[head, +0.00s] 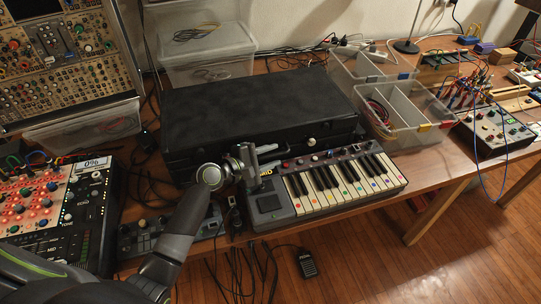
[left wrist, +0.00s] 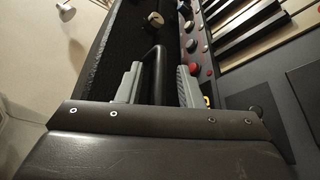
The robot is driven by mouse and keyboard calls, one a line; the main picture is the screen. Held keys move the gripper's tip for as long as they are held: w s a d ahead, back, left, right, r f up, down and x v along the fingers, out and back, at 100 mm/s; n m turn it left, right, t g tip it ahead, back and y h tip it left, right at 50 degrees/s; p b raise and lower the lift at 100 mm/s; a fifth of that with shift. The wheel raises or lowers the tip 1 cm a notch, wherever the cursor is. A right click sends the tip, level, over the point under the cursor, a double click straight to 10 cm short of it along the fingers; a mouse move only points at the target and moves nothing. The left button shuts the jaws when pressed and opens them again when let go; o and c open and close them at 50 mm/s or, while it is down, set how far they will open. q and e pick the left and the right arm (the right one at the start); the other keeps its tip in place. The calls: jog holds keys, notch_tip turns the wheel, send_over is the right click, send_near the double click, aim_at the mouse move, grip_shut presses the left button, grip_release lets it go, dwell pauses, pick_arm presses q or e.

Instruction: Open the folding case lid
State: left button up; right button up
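The black folding case (head: 255,108) lies on the table in the head view with its lid down. My left gripper (head: 268,158) is at the case's front side, just behind the keyboard. In the left wrist view my left gripper (left wrist: 160,82) has its two grey fingers apart. A dark bar like a handle (left wrist: 158,65) runs between them, nearer the left finger; I cannot tell if it touches. The case's dark textured side (left wrist: 106,55) is left of the fingers. My right gripper is not in view.
A small keyboard (head: 335,187) with knobs stands close in front of the case and also lies right of the fingers in the wrist view. Clear bins (head: 408,122) stand right of the case, a mixer (head: 45,205) left. Cables lie around.

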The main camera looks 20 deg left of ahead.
pick_arm(q)
jog(key=shift+w, duration=0.1)
grip_shut()
dwell(0.4)
